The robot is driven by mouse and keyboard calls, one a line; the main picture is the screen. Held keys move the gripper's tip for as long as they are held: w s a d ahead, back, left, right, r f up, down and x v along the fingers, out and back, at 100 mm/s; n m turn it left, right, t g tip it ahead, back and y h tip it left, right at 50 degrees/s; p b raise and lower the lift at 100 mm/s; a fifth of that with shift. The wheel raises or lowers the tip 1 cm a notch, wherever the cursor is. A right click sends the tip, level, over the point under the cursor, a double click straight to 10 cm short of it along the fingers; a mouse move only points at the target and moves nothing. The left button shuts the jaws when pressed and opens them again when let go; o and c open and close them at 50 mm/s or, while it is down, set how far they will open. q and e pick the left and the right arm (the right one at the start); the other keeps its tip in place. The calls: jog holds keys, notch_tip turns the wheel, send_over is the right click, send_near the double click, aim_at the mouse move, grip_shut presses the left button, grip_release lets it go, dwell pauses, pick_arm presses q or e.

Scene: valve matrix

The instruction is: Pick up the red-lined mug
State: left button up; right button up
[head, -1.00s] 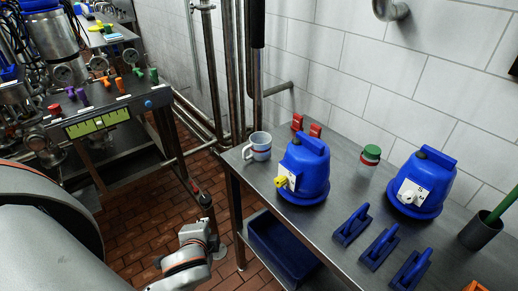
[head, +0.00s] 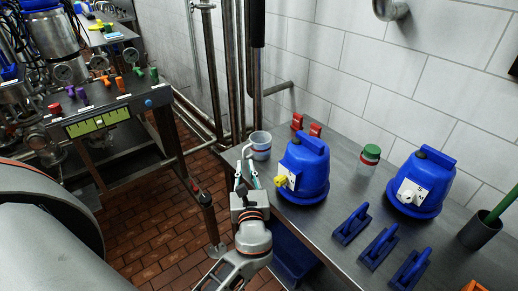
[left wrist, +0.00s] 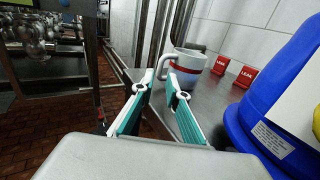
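The red-lined mug (head: 260,146) is white with a red band and stands upright at the left end of the steel table. In the left wrist view the mug (left wrist: 186,67) is just ahead of my fingers, its handle (left wrist: 166,58) on the left side. My left gripper (head: 246,166) is at the table's left edge, close in front of the mug. In the left wrist view the left gripper (left wrist: 158,86) is open, its teal-lined fingers apart with nothing between them. The fingertips appear near the handle; I cannot tell whether they touch it. My right gripper is not in view.
A blue domed machine (head: 304,172) stands right of the mug, close to my left gripper. Red blocks (head: 315,130) are behind it. A green-lidded jar (head: 370,156), another blue machine (head: 420,185) and blue handled tools (head: 380,247) are farther right. A blue bin (head: 292,256) sits below the table.

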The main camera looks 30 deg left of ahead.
pick_arm(q)
jog(key=x, duration=0.6)
jog(key=shift+w+a+r+p, duration=0.2)
jog(key=shift+p, duration=0.1)
grip_shut()
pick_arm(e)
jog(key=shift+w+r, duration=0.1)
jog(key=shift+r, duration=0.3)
pick_arm(q)
jog(key=shift+r, duration=0.5)
notch_tip(320, 180, up, 13)
jog(key=p, duration=0.4)
notch_tip(320, 180, up, 6)
send_over(244, 153)
jog(key=shift+w+a+p, duration=0.15)
jog(key=shift+w+p, duration=0.05)
jog(key=shift+p, duration=0.1)
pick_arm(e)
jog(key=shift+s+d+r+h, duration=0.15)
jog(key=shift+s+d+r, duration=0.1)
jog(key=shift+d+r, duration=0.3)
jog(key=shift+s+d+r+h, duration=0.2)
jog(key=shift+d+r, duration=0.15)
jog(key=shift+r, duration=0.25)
